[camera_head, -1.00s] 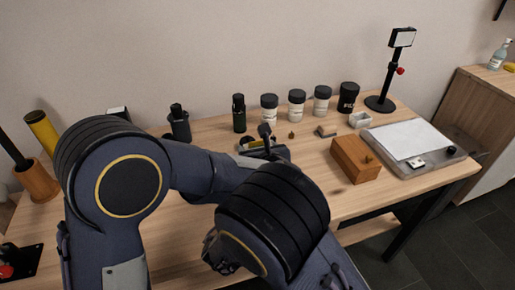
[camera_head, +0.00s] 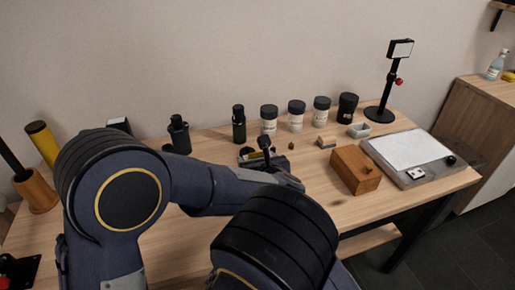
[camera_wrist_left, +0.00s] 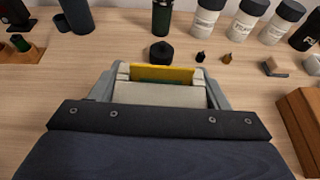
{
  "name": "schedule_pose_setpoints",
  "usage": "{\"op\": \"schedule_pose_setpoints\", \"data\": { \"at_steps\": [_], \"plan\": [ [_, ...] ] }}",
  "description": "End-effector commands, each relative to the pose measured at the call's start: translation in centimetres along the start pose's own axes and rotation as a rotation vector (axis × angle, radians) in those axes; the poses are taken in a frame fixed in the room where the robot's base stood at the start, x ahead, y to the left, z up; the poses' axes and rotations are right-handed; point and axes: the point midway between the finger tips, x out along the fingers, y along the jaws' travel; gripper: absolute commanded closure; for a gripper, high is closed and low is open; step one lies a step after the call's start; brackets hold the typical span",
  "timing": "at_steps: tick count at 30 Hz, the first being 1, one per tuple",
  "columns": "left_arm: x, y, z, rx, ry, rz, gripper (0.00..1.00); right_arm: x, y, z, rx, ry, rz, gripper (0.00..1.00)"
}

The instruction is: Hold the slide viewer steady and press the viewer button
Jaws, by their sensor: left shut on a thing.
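My left gripper (camera_head: 262,156) is shut on a yellow thing (camera_wrist_left: 163,74) low over the middle of the table. I take this thing to be the slide viewer, but only its yellow edge shows. The fingers and hand hide the rest of it. A squat round black piece (camera_wrist_left: 160,52) lies just past the yellow edge in the left wrist view. I cannot tell whether it is joined to the viewer or is its button. My right gripper is not in view.
Several dark and white-labelled bottles (camera_head: 296,117) stand along the back. A wooden box (camera_head: 355,167) and a grey pad with a white panel (camera_head: 411,150) are to the right. A black stand (camera_head: 388,90) with a red knob rises behind. Small loose pieces (camera_head: 326,141) lie between.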

Motion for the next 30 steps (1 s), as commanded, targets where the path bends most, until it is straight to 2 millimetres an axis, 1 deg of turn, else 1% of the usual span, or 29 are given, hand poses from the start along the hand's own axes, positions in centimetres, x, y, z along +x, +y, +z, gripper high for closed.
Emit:
{"op": "schedule_pose_setpoints", "data": {
  "at_steps": [1,6,14,17,20,27,30],
  "plan": [
    [0.0,0.0,0.1,0.0,-0.001,0.0,0.27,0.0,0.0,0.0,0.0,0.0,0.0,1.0],
    [0.0,0.0,0.0,0.0,-0.001,0.0,0.06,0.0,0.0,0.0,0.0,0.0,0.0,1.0],
    [0.0,0.0,0.1,-0.001,0.0,0.0,0.06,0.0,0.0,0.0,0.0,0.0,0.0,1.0],
    [-0.2,0.0,0.7,-0.002,-0.002,-0.001,0.06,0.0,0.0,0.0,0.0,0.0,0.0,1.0],
    [-0.8,0.0,2.0,-0.005,-0.003,-0.001,0.06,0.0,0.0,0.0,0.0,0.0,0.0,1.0],
    [-2.6,0.0,6.4,-0.006,-0.002,-0.001,0.06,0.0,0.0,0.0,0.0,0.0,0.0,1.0],
    [-3.2,0.0,7.8,-0.004,-0.002,-0.001,0.06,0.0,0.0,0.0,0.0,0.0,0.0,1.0]
  ]
}}
